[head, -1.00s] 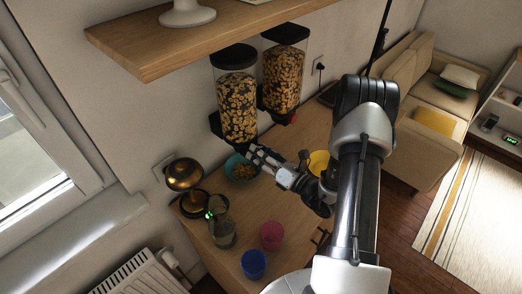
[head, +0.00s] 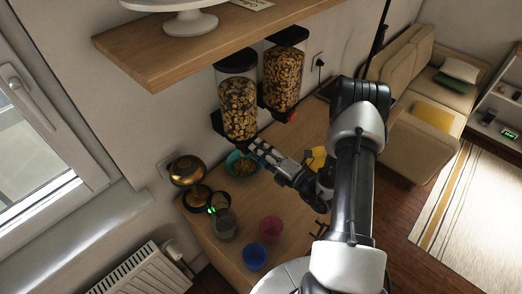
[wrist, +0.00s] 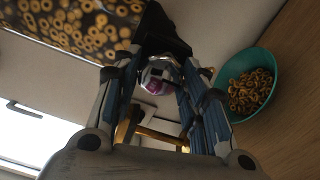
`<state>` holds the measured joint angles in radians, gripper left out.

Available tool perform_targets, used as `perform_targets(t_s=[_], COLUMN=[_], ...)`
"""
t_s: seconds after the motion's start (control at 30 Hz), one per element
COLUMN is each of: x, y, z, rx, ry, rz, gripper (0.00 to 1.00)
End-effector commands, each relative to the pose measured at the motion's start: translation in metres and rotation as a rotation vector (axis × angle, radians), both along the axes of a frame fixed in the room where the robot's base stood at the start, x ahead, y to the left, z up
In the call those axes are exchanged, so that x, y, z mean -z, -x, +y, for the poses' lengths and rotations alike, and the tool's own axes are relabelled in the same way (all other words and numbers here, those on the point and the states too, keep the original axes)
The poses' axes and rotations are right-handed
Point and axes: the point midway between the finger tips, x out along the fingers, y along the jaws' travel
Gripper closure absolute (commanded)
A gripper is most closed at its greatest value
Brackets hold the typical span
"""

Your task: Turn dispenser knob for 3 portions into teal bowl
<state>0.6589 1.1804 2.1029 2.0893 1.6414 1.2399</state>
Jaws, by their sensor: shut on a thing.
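The left dispenser (head: 239,112), a clear container of cereal rings with a black lid, hangs on the wall; its lower part fills the top left of the wrist view (wrist: 75,25). The teal bowl (head: 231,158) stands on the counter below it. In the wrist view the bowl (wrist: 222,77) holds a heap of cereal rings (wrist: 250,92). My gripper (head: 256,148) is at the dispenser's outlet, above and beside the bowl. It is shut on the dispenser knob (wrist: 157,87), whose magenta and shiny face shows between the fingers. The knob's turn angle cannot be told.
A second dispenser (head: 284,80) with a red knob (head: 292,116) hangs to the right. A wooden shelf (head: 150,68) juts out above. A brass-coloured object (head: 187,170), a glass jar (head: 223,225), a pink cup (head: 270,229), a blue cup (head: 254,257) and a yellow container (head: 317,156) stand on the counter.

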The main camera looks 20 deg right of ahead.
Motion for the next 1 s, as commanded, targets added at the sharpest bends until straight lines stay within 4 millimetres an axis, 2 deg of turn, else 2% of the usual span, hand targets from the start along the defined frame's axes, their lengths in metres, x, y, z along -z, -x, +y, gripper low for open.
perform_targets(t_s=[0.53, 0.57, 0.83, 1.0], x=[0.0004, 0.0004, 0.0002, 0.0001], y=[0.0002, 0.0002, 0.0001, 0.0], z=[0.0002, 0.0002, 0.0, 0.0001], rx=[0.0, 0.0, 0.0, 0.0], ry=[-0.023, -0.023, -0.022, -0.022], rz=[0.01, 0.01, 0.009, 0.009], gripper=[0.84, 0.59, 0.41, 0.4])
